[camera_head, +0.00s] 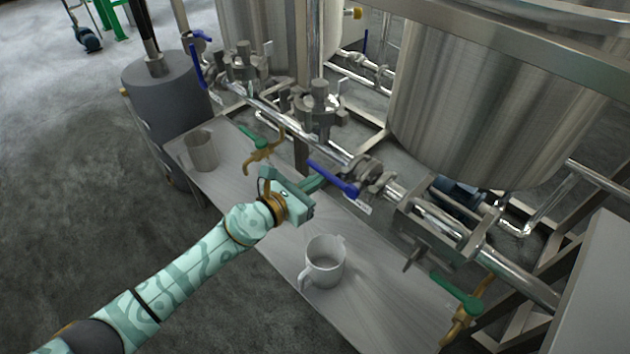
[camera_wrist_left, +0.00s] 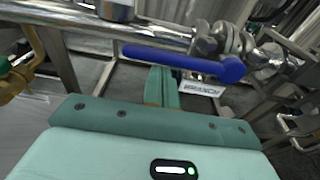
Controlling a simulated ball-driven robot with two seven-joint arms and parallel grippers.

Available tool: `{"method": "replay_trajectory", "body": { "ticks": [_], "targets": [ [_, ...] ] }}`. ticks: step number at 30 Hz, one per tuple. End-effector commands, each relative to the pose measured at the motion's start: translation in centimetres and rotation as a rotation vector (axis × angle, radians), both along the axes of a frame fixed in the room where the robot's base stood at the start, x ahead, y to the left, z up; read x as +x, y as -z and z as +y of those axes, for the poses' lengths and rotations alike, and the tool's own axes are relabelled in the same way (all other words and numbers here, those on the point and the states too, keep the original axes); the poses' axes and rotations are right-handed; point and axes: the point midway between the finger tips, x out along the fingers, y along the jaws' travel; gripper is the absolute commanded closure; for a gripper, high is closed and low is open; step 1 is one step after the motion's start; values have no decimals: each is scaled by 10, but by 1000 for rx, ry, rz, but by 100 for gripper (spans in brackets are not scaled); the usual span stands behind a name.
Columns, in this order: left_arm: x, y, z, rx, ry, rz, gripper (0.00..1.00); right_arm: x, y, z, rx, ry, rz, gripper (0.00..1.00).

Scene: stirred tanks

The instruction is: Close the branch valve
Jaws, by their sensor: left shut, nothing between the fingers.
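The branch valve's blue lever (camera_head: 331,177) is in the middle of the head view, roughly in line with the steel pipe. Its round blue end sits at the right, by the metal valve body (camera_head: 368,176). In the left wrist view the lever (camera_wrist_left: 180,61) crosses the upper middle, with a white "BRANCH" tag (camera_wrist_left: 200,89) below it. My left gripper (camera_head: 320,182) is shut and empty, its fingers close to the lever. In the left wrist view the fingertips (camera_wrist_left: 161,72) reach up to the lever's lower edge; I cannot tell whether they touch. My right gripper is in neither view.
A white mug (camera_head: 325,262) and a grey cup (camera_head: 200,151) stand on the bench (camera_head: 375,300). Brass taps with green handles (camera_head: 252,137) (camera_head: 456,291) stick out at both sides. Another blue lever (camera_head: 196,68) is at the upper left. Steel tanks (camera_head: 490,100) stand behind the pipe.

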Motion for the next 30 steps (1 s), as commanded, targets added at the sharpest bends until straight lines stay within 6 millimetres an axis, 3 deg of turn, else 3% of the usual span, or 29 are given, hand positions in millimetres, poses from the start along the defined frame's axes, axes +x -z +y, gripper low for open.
{"method": "replay_trajectory", "body": {
  "ticks": [12, 20, 30],
  "targets": [
    [1, -8, 1, 52, 0, -54, 100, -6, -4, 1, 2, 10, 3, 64],
    [2, -15, 1, 95, -1, -99, 100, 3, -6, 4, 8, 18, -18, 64],
    [2, -40, 1, 266, 1, -275, 100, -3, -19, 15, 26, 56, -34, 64]
  ]
}}
